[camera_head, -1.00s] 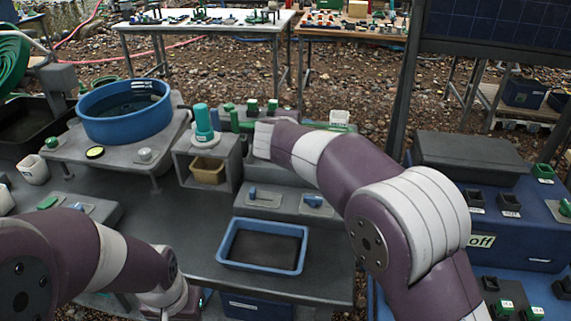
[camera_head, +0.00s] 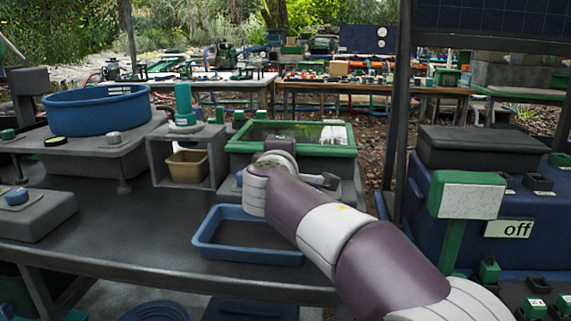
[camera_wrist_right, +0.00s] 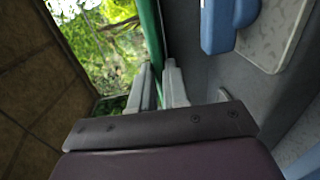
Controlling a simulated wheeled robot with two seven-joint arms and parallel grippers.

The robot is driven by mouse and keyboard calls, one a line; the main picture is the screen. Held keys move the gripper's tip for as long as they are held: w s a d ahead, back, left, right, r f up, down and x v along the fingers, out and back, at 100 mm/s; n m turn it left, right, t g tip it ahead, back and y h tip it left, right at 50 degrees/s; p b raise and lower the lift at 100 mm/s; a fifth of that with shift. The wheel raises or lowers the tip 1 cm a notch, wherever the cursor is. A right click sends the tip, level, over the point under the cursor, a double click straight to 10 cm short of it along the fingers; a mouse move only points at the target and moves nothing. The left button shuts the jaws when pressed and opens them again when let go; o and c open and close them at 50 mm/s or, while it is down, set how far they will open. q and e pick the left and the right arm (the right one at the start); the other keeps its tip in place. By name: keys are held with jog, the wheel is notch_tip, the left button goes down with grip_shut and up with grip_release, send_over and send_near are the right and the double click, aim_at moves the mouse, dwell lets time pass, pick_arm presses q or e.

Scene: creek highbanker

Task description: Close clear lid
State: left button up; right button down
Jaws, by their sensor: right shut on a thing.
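In the head view my right wrist hides the fingers and part of the front edge. In the wrist view the bright pane (camera_wrist_right: 100,40) lies left of the edge, with a brown textured surface further left. I cannot tell whether the lid is fully down. My left gripper is out of view.
A blue tray (camera_head: 222,254) sits below my right forearm. A grey stand with a tan bin (camera_head: 187,163) and green bottle (camera_head: 184,104) is left of the lid. A blue tub (camera_head: 97,113) stands far left. A dark post (camera_head: 402,110) rises on the right.

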jog(key=shift+f, duration=0.65)
jog(key=c, duration=1.2)
grip_release()
jog(key=shift+o, duration=0.2)
jog(key=shift+r, duration=0.15)
jog(key=shift+r, duration=0.1)
